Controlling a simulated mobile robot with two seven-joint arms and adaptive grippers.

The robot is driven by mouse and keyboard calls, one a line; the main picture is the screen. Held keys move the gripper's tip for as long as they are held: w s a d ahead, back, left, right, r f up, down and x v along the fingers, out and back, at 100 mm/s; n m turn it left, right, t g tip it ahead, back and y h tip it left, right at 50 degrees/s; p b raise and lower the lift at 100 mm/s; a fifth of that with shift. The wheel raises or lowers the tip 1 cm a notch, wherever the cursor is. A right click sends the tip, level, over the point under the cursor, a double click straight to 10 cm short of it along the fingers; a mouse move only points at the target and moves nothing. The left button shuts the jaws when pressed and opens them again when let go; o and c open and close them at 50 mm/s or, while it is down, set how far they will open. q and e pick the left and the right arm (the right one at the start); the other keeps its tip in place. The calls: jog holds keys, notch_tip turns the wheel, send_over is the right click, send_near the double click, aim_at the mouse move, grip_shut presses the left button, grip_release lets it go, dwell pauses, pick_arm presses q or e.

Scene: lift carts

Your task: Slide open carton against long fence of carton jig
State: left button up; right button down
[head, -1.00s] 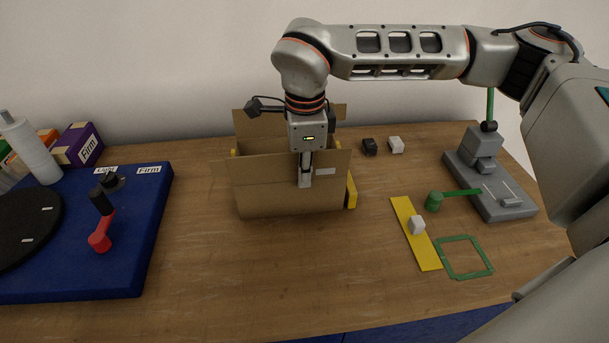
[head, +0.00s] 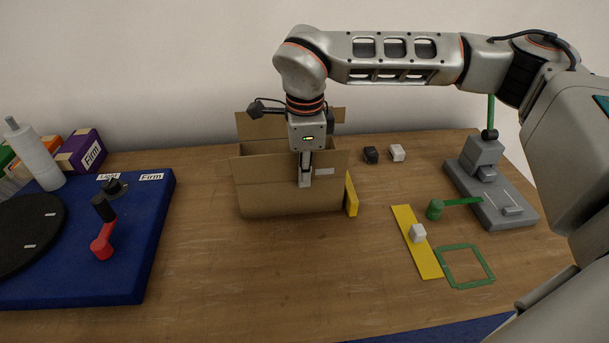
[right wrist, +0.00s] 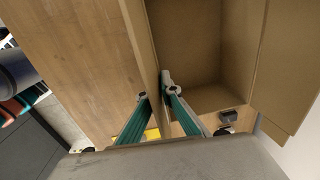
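The open carton (head: 285,197) is a brown box, upright on the table with its flaps up. The yellow short piece of the carton jig (head: 351,196) stands at the carton's right. The rest of the jig, with any long fence behind the carton, is hidden. My right gripper (head: 305,178) points down at the carton's front wall. My left gripper is not in view.
A blue board (head: 140,240) with a red-handled crank (head: 103,240) is at the left. A yellow strip (head: 426,258), a green square frame (head: 466,266) and a grey fixture (head: 490,190) are at the right. The table in front of the carton is clear.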

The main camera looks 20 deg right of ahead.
dwell(0.9)
jog(key=c, duration=2.2)
grip_release()
jog(key=shift+s+f, duration=0.1)
jog(key=r, duration=0.8)
jog(key=s+r, duration=0.1)
jog(key=r, duration=0.3)
jog(key=shift+a+r, duration=0.1)
jog(key=shift+a, duration=0.05)
